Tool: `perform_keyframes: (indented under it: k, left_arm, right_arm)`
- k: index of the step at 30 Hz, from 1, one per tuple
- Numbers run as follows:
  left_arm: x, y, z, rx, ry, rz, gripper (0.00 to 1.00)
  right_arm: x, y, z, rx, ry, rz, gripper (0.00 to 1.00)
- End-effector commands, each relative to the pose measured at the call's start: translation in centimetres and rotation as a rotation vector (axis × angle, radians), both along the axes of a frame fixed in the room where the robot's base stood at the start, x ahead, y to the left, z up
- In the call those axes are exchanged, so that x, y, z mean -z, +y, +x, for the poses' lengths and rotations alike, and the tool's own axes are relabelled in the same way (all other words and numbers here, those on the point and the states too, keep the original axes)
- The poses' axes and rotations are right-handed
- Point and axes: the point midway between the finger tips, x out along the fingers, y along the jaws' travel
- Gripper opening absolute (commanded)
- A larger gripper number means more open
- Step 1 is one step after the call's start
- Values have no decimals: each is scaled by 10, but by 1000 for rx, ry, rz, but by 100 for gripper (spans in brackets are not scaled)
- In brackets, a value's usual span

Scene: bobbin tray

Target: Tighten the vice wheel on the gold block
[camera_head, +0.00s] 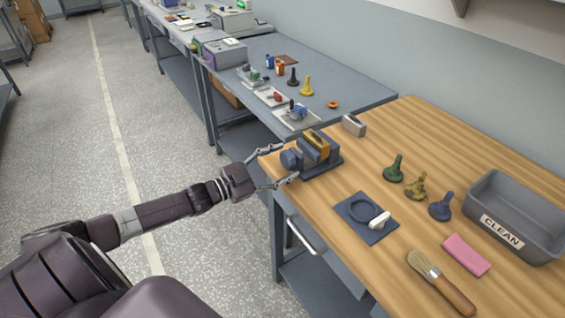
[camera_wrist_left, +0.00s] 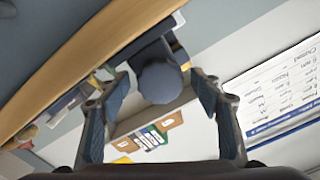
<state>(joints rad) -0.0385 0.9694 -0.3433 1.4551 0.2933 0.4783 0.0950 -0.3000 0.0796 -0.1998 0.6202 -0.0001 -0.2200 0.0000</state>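The blue-grey vice (camera_head: 327,164) stands at the left corner of the wooden bench, with the gold block (camera_head: 316,139) between its jaws. Its round blue vice wheel (camera_head: 290,159) faces my left arm, and the wheel also shows in the left wrist view (camera_wrist_left: 160,82). My left gripper (camera_head: 283,165) is open, with one finger on each side of the wheel. In the left wrist view its fingers (camera_wrist_left: 161,90) stand apart from the wheel, with a gap on both sides. Whether the block is clamped firmly cannot be told. My right gripper is not in view.
The wooden bench (camera_head: 395,150) also holds a blue mat (camera_head: 379,235) with a ring and white piece, several bobbin-like knobs (camera_head: 394,168), a brush (camera_head: 440,282), a pink block (camera_head: 466,254) and a grey CLEAN bin (camera_head: 527,211). A small metal holder (camera_head: 354,126) stands behind the vice.

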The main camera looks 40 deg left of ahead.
Motion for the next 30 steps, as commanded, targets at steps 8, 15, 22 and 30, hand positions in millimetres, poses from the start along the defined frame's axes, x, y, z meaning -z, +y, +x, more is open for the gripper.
perform_keyframes:
  k: [8,15,22,30]
  left_arm:
    - [0,2,-4,0,1,-2,59]
    - [2,13,-32,0,4,-1,59]
    - [2,26,-65,0,5,0,59]
    - [2,40,-97,-1,5,-1,59]
  right_arm:
    - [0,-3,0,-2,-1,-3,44]
    - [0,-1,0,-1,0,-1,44]
    - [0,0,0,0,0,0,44]
    - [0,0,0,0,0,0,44]
